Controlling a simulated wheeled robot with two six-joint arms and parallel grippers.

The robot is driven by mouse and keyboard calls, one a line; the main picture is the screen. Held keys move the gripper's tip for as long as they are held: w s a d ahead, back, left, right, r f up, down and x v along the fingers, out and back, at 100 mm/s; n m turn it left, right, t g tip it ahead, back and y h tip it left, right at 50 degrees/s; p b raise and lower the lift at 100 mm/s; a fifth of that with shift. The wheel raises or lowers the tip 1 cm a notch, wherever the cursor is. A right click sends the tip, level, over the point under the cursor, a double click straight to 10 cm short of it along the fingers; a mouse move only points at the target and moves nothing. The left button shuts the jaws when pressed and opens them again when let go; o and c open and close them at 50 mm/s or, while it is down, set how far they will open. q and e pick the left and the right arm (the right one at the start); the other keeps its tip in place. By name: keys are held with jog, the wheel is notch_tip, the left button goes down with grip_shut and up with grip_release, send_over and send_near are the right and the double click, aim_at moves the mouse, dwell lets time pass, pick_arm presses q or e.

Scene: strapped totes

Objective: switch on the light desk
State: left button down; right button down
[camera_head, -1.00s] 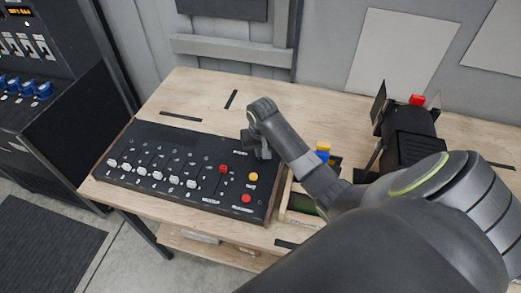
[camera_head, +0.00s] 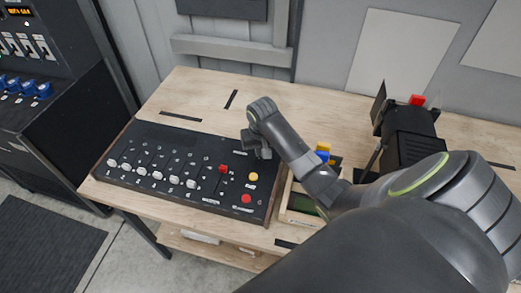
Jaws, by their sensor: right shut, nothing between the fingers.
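The light desk (camera_head: 185,146) is a black slanted console with wooden sides, lying on the wooden table. It has a row of white faders (camera_head: 158,175), a red fader (camera_head: 223,169), a yellow button (camera_head: 253,177) and a red button (camera_head: 246,198). My right gripper (camera_head: 262,153) is shut and empty, pointing down at the desk's upper right corner, above the yellow button in the picture. The gripper and wrist hide that corner, and I cannot tell whether the fingertips touch the desk. My left gripper is out of view.
A small wooden box (camera_head: 300,203) with blue and yellow items (camera_head: 323,153) stands right of the desk, partly behind my arm. A black stage lamp (camera_head: 408,135) stands further right. A dark rack (camera_head: 45,85) with blue handles is at the left.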

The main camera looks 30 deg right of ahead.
aim_at(260, 159)
jog(key=shift+f+b, duration=0.35)
jog(key=shift+f, duration=0.5)
dwell(0.7)
jog(key=shift+r+p, duration=0.85)
jog(key=shift+r, duration=2.65)
